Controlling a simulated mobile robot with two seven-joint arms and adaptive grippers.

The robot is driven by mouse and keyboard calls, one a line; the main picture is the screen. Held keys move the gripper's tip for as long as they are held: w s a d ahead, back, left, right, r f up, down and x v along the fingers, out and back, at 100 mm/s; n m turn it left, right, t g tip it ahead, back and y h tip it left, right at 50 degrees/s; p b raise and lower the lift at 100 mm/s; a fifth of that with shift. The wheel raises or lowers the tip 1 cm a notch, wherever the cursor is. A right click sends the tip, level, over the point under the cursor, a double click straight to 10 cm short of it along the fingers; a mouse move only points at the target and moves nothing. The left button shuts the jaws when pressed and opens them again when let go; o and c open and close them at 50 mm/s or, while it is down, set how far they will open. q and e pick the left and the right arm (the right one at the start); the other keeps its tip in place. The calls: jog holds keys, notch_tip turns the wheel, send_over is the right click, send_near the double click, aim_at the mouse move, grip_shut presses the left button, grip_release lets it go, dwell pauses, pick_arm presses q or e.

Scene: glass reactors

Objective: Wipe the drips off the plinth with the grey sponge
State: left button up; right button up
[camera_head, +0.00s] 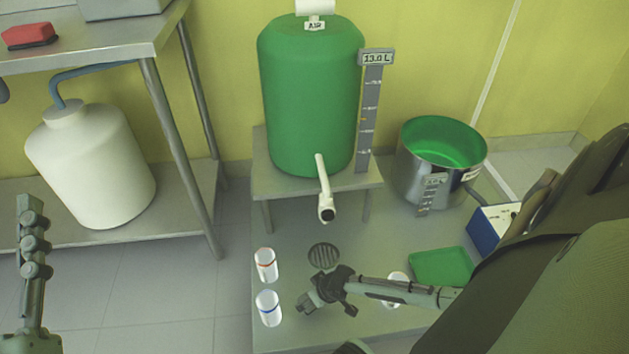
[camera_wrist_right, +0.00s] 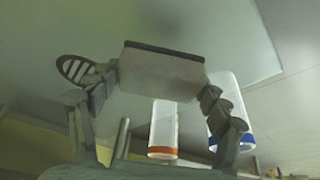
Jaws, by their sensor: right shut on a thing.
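The grey sponge (camera_head: 307,302) is clamped between the fingers of my right gripper (camera_head: 318,295), low over the front of the low grey plinth (camera_head: 370,235). In the right wrist view the sponge (camera_wrist_right: 162,72) spans the gap between the two fingers of the gripper (camera_wrist_right: 160,85) and has a dark strip along one edge. I cannot tell whether it touches the plinth. No drips can be made out; the arm and sponge hide part of the surface. My left gripper (camera_head: 34,235) is at the left edge, seen edge-on, away from the plinth.
A red-banded cup (camera_head: 265,265) and a blue-banded cup (camera_head: 269,308) stand left of the sponge. A round drain (camera_head: 323,256) lies behind it. A green tank (camera_head: 312,95) with a spout, a steel pot (camera_head: 420,170) and a green tray (camera_head: 440,266) are nearby.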

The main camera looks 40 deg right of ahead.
jog(key=shift+r+p, duration=0.3)
jog(key=shift+r, duration=0.25)
jog(key=shift+r+p, duration=0.3)
jog(key=shift+p, duration=0.15)
jog(key=shift+r+p, duration=0.35)
pick_arm(q)
jog(key=a+f+g+y, duration=0.2)
jog(key=f+g, duration=0.1)
jog(key=f, duration=0.3)
jog(key=w+a+f+g+y, duration=0.1)
jog(key=a+f+g+y, duration=0.1)
jog(key=f, duration=0.5)
jog(key=shift+a+f+g+p, duration=0.35)
jog(key=shift+a+g, duration=0.2)
jog(key=shift+g, duration=0.55)
pick_arm(e)
jog(key=shift+r, duration=0.3)
pick_arm(q)
jog(key=shift+w, duration=0.1)
